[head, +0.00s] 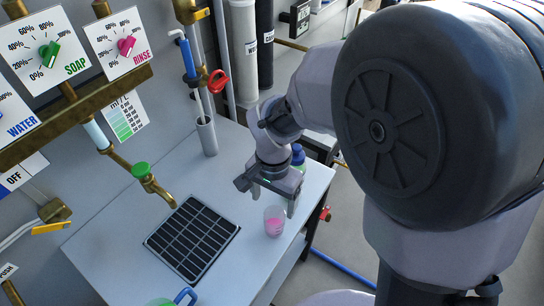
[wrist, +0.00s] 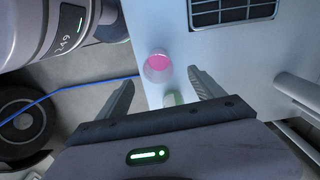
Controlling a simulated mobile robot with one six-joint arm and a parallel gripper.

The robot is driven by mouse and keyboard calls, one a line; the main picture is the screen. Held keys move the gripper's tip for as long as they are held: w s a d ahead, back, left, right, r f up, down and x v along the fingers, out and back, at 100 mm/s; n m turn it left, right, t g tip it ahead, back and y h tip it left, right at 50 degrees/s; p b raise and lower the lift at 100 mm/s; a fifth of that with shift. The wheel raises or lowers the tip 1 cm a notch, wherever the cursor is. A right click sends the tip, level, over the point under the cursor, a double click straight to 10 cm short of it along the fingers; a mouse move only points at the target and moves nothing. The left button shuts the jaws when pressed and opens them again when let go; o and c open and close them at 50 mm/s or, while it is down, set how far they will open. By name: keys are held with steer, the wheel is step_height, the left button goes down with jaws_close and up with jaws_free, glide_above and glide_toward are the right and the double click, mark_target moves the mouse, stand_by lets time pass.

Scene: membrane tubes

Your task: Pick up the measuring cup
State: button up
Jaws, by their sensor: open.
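The measuring cup (head: 274,221) is a small clear cup with pink contents. It stands upright on the pale table (head: 262,266) near its right edge. It also shows in the wrist view (wrist: 158,68), ahead of the fingertips and roughly between their lines. My gripper (head: 272,198) is open and empty, above and a little behind the cup in the head view. In the wrist view its two fingers (wrist: 162,82) are spread wide, and neither touches the cup.
A black drain grate (head: 192,240) lies left of the cup. A bottle with a blue cap (head: 298,155) stands behind my gripper. A green object with a blue handle (head: 184,297) is at the front edge. Brass taps and dials line the left wall.

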steer(key=b, duration=0.4)
glide_toward(274, 220)
steer(key=f, duration=0.1)
steer(key=s+f, duration=0.1)
steer(key=f, duration=0.1)
steer(key=s+f, duration=0.1)
steer(key=f, duration=0.1)
steer(key=shift+s+a+f, duration=0.1)
steer(key=shift+s+f, duration=0.1)
steer(key=shift+f, duration=0.05)
steer(key=shift+r, duration=0.1)
steer(key=shift+c, duration=1.1)
steer(key=c, duration=1.3)
steer(key=shift+r, duration=0.1)
